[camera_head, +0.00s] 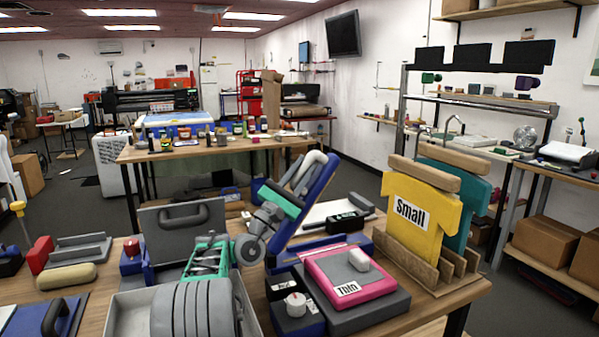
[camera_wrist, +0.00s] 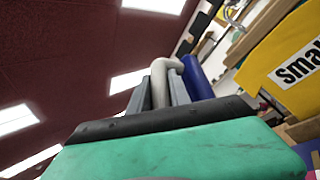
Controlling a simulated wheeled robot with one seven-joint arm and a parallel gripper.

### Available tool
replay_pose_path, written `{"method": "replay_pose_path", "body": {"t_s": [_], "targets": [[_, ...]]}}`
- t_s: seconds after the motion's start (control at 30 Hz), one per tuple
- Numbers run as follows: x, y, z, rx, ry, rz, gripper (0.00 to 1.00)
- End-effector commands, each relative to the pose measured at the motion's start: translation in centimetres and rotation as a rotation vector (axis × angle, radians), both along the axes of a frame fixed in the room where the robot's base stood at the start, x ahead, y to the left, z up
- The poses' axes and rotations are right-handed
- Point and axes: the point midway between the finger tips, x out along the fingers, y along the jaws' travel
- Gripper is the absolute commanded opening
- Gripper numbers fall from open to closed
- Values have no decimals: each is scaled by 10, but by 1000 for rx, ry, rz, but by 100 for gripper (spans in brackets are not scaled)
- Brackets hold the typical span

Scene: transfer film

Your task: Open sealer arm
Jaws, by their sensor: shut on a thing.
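The blue sealer arm (camera_head: 319,193) stands raised and slanted in the head view, its upper end leaning to the right. A pale handle bar (camera_head: 312,165) is at its upper end. The blue sealer base (camera_head: 318,251) is below it on the table. My gripper (camera_head: 287,192), with green and grey parts, is at the arm's upper left side and shut on the arm's handle. In the wrist view, a green and black part fills the front, with the pale curved handle (camera_wrist: 168,72) behind it. The exact finger contact is hidden.
Right of the sealer are a pink-topped platen (camera_head: 322,274) and a yellow "Small" shirt (camera_head: 408,224) in a wooden rack. A grey press with a handle (camera_head: 183,229) stands left. Another table with jars (camera_head: 200,143) is behind. The space above the sealer arm looks free.

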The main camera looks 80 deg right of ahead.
Motion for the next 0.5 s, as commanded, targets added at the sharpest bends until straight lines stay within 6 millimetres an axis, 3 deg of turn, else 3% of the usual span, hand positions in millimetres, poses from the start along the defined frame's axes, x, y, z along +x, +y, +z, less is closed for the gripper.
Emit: {"method": "replay_pose_path", "body": {"t_s": [0.23,0.27,0.33,0.5], "targets": [[0,0,0,1,1,-1,0],[0,0,0,0,1,-1,26],[1,0,0,1,1,0,32],[2,0,0,0,0,2,32]]}}
